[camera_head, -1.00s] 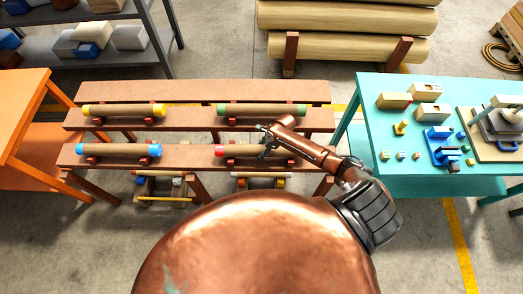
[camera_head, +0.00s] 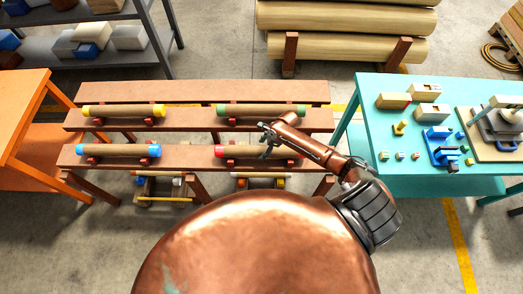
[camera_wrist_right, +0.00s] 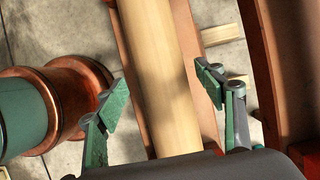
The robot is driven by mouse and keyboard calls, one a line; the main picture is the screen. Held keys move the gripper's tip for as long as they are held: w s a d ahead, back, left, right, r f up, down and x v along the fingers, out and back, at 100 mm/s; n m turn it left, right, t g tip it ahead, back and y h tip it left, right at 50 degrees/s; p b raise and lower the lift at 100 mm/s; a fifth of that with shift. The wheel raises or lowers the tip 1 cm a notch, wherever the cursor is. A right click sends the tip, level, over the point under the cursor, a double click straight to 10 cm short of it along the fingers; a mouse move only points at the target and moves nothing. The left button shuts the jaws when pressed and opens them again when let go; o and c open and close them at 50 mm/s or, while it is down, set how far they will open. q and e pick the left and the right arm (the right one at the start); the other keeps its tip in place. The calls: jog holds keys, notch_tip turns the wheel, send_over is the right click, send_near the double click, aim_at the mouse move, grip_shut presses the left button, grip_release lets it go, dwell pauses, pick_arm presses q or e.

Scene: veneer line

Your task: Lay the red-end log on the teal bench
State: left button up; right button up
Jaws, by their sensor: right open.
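In the right wrist view the pale log (camera_wrist_right: 166,80) runs between the two open fingers of my right gripper (camera_wrist_right: 163,92), with a gap on each side. The teal bench (camera_head: 368,130) stands right of the rack. My left gripper is not in view.
The rack (camera_head: 185,153) also holds a blue-end log (camera_head: 120,151), a yellow-end log (camera_head: 125,111) and a green-end log (camera_head: 262,111). An orange table (camera_head: 25,95) stands left.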

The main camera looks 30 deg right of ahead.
jog(key=p+v, duration=0.1)
jog(key=v, duration=0.8)
jog(key=shift+r, duration=0.25)
